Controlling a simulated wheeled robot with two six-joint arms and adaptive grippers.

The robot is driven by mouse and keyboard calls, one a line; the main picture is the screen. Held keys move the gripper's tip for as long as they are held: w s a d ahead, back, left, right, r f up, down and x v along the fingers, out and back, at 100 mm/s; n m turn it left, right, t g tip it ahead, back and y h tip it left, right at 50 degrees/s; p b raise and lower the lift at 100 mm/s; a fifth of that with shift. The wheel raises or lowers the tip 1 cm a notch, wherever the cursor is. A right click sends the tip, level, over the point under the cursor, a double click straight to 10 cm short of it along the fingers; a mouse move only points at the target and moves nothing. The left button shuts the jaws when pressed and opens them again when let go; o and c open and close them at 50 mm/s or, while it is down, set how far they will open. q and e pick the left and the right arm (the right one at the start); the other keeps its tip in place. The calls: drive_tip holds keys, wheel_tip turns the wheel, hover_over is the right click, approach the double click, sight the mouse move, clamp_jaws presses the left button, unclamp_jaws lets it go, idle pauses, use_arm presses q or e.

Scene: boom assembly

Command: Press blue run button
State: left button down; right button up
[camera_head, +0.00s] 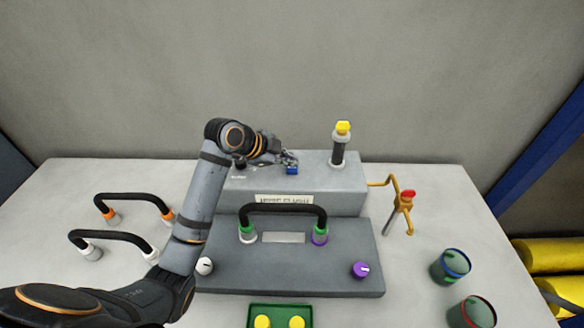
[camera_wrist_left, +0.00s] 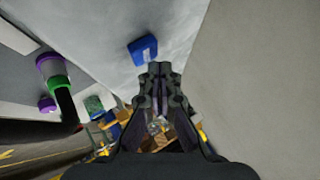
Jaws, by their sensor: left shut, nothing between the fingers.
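The blue run button (camera_head: 292,170) is a small blue block on top of the grey box (camera_head: 330,188) at the back of the table. In the left wrist view the blue button (camera_wrist_left: 143,49) lies just beyond my fingertips and slightly left of them. My left gripper (camera_head: 287,158) is shut and empty, with its tips close to the button at its upper left in the head view. The shut fingers also show in the left wrist view (camera_wrist_left: 159,70). I cannot tell whether they touch the button. My right gripper is not in view.
A dark post with a yellow top (camera_head: 342,130) stands on the box to the right. A black hose (camera_head: 284,208) arches over the lower grey panel (camera_head: 290,270). A brass pipe with a red handle (camera_head: 402,203) stands right of the box. Two dark cups (camera_head: 450,267) stand at the right.

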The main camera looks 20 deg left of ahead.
sight(290, 169)
use_arm(q)
drive_tip(key=shift+f, duration=0.25)
drive_tip(key=shift+f, duration=0.55)
idle(0.6)
drive_tip(key=shift+r+p, duration=0.75)
drive_tip(key=shift+r, duration=0.25)
wheel_tip(290, 169, up, 5)
drive_tip(key=p, duration=0.4)
drive_tip(key=shift+r+p, duration=0.1)
drive_tip(key=shift+p, duration=0.3)
idle(0.4)
